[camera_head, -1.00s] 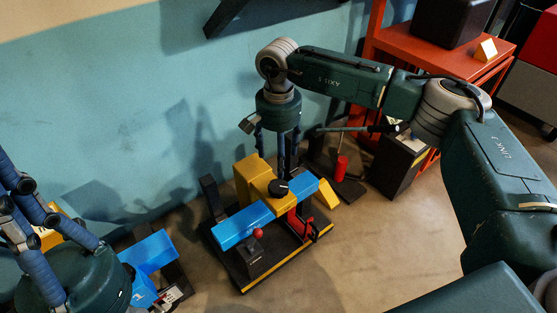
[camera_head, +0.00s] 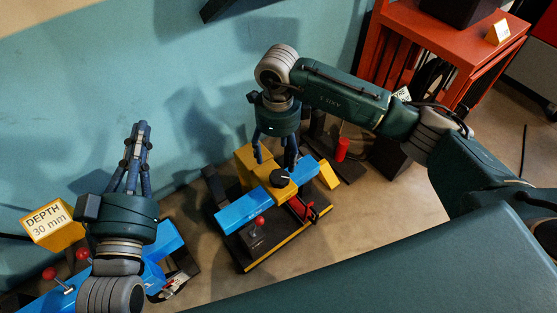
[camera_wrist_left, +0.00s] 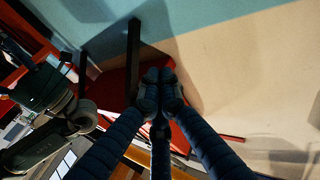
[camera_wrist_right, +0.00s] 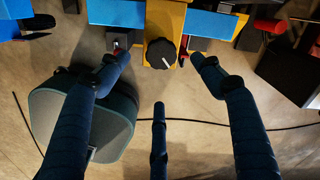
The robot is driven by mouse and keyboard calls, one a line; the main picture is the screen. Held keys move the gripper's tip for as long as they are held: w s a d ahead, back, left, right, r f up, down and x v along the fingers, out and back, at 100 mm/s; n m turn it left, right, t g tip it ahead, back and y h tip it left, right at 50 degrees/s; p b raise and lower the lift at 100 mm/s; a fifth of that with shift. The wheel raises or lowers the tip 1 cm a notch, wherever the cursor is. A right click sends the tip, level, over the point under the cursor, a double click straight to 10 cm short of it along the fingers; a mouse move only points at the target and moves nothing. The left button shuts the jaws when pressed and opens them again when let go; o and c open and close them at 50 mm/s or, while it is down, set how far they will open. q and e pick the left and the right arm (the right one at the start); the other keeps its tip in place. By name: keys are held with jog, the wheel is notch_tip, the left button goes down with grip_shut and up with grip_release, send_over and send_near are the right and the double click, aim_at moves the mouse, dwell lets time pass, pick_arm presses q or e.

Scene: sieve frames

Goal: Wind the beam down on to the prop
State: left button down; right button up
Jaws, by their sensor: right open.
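A blue beam (camera_head: 238,214) lies across a yellow bracket (camera_head: 257,175) with a black knob (camera_head: 281,178) on top. In the right wrist view the knob (camera_wrist_right: 162,54) shows a white pointer mark. My right gripper (camera_head: 275,160) is open just above the knob, its fingers spread and apart from it. A red part (camera_head: 302,208) shows under the beam's right half; I cannot tell whether it is the prop or whether the beam touches it. My left gripper (camera_head: 140,130) points up, away from the beam, its fingertips (camera_wrist_left: 160,85) together with nothing visible between them.
A red-knobbed lever (camera_head: 260,222) stands in front of the beam. A second blue assembly (camera_head: 165,240) and a yellow "DEPTH 30 mm" block (camera_head: 52,226) are at the left. A red cylinder (camera_head: 342,149) and a red table (camera_head: 450,55) are behind at the right.

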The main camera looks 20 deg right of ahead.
jog(key=m, duration=0.1)
jog(key=b, duration=0.2)
send_over(279, 176)
notch_tip(279, 176, down, 6)
jog(key=shift+r, duration=0.1)
notch_tip(279, 176, down, 4)
jog(key=shift+f+b, duration=0.15)
jog(key=shift+b, duration=0.4)
pick_arm(q)
jog(key=s+r+t+h, duration=0.1)
jog(key=s+r+t, duration=0.2)
jog(key=r, duration=0.3)
jog(key=s+r+t+h, duration=0.1)
jog(key=s+r+t, duration=0.3)
jog(key=r, duration=0.3)
jog(key=shift+r+t+h, duration=0.25)
jog(key=shift+t+h, duration=0.05)
jog(key=shift+h, duration=0.1)
pick_arm(e)
jog(key=shift+f, duration=0.3)
pick_arm(q)
jog(key=shift+a, duration=0.1)
